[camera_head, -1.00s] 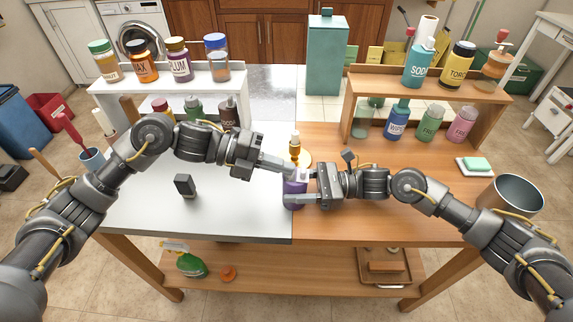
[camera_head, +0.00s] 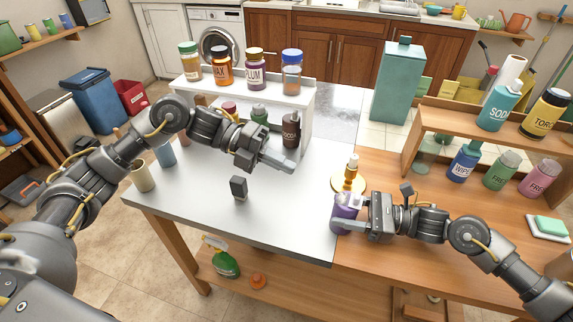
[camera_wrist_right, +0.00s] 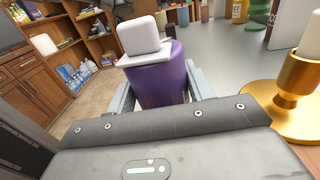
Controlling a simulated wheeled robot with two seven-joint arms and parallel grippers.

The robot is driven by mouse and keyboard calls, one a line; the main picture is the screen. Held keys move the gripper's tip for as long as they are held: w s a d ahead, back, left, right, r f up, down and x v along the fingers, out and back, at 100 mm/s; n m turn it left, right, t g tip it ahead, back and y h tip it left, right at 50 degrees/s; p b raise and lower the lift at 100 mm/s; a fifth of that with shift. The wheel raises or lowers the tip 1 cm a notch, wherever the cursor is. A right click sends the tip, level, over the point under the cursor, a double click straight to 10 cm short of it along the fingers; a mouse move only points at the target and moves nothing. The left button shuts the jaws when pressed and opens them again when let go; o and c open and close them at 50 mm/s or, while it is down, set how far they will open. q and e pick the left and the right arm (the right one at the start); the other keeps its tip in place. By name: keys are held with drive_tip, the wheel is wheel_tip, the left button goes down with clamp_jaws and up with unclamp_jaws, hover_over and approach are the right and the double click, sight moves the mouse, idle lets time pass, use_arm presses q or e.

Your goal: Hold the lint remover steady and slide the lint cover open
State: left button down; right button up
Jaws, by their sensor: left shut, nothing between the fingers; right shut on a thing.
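The lint remover has a purple body (camera_head: 346,210) and stands near the table's front edge. In the right wrist view its purple body (camera_wrist_right: 162,85) appears upright, with a white plate and a white block (camera_wrist_right: 139,36) on top. The block sits slightly left of the plate's middle; I cannot tell how far the cover is slid. My right gripper (camera_head: 348,214) is shut around the purple body, a finger on each side. My left gripper (camera_head: 287,163) is shut and empty, back and left of the lint remover, apart from it, by the white shelf.
A brass candle holder (camera_head: 349,182) stands just behind the lint remover. A small dark block (camera_head: 239,189) stands on the white tabletop. A white shelf (camera_head: 310,100) with bottles is beside my left gripper. The white tabletop's front middle is clear.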

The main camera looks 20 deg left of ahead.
drive_tip(key=o, duration=1)
drive_tip(key=shift+d, duration=0.1)
